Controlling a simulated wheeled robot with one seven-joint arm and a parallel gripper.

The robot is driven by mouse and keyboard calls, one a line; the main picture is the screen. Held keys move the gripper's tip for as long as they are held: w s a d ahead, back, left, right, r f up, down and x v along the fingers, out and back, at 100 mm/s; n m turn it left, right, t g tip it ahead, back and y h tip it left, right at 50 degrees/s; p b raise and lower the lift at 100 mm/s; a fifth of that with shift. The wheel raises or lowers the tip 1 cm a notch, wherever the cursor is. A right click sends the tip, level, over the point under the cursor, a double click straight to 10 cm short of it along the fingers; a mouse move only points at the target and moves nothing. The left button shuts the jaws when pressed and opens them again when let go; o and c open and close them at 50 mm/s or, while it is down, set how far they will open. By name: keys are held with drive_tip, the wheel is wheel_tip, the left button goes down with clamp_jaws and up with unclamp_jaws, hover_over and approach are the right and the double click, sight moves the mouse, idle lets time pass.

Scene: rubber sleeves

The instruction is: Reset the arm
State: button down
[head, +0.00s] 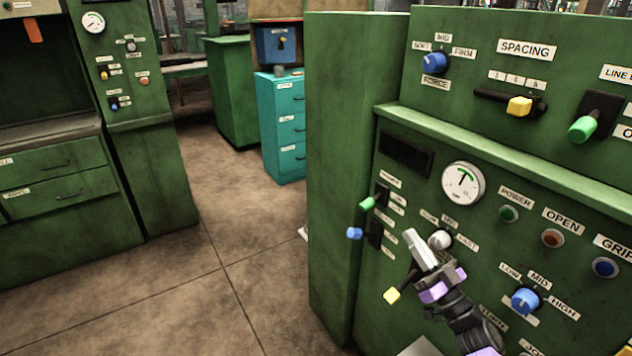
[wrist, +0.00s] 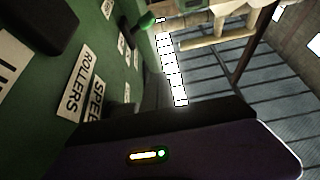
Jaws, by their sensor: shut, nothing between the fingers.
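My gripper (head: 420,250) is at the lower right of the head view, in front of the green machine's control panel (head: 395,299). Its pale fingers are together with nothing between them. The fingertips are beside a white knob (head: 440,240); I cannot tell whether they touch it. My arm comes up from the lower right and hides part of the panel. In the wrist view the green panel (wrist: 50,60) with a ROLLERS label (wrist: 76,84) fills the left side, and the fingers are not clearly visible.
Open floor (head: 215,260) lies left of the machine. A teal drawer cabinet (head: 283,130) stands behind.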

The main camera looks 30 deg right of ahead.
drive_tip(key=shift+a, duration=0.1)
drive_tip(key=s+a+f+m+g+h, duration=0.1)
drive_tip(key=s+a+m+h, duration=0.3)
drive_tip(key=a, duration=0.7)
drive_tip(key=s+a+f+m+g+h, duration=0.1)
drive_tip(key=s+a+f+m+h, duration=0.1)
drive_tip(key=s+a, duration=0.65)
drive_tip(key=s+a+r+n+g+y, duration=0.1)
drive_tip(key=s+a+n+g+y, duration=0.1)
drive_tip(key=s, duration=0.8)
drive_tip(key=s+a+r+n+g+y+p, duration=0.1)
drive_tip(key=s+a+n+g+y, duration=0.2)
drive_tip(key=s+a, duration=0.3)
drive_tip(key=s+n+g, duration=0.1)
drive_tip(key=s, duration=0.4)
drive_tip(key=shift+s+a+r+g+y, duration=0.2)
drive_tip(key=shift+a+r+g+y, duration=0.1)
drive_tip(key=shift+a+g, duration=0.1)
